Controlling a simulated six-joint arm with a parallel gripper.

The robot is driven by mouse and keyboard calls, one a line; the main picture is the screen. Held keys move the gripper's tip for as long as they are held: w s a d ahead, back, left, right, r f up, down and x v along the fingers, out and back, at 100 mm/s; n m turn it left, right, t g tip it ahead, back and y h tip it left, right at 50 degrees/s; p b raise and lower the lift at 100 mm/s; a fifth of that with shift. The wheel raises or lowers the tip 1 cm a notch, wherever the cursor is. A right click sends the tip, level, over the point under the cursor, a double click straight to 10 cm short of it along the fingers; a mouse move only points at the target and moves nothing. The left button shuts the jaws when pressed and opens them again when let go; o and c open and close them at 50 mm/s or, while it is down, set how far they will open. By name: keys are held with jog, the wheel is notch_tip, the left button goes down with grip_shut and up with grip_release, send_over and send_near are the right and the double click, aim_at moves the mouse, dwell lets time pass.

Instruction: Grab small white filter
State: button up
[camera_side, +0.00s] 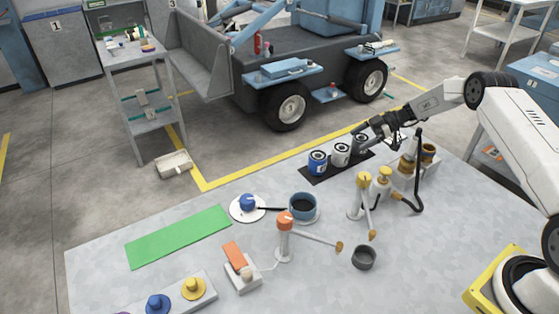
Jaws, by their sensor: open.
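A small white filter (341,154) stands upright on a black mat (318,177) near the far edge of the table. A blue filter (317,163) with a white band stands to its left. A darker filter (361,144) stands to its right, partly covered by my gripper. My gripper (361,135) is open and reaches in from the right, at the darker filter and just right of the white one. Nothing is seen held. Whether the fingers touch or surround the darker filter cannot be told from this view.
Pump stands with yellow knobs (363,180) and a black hose (418,180) are close below my arm. A blue cup (303,206), an orange-topped stand (284,235) and a dark small cup (364,257) are nearer. A green mat (178,236) lies bare on the left.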

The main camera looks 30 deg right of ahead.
aim_at(341, 147)
jog(key=shift+x, duration=0.85)
jog(key=shift+x, duration=2.6)
jog(key=c, duration=1.2)
jog(key=shift+r, duration=0.2)
jog(key=shift+r, duration=4.85)
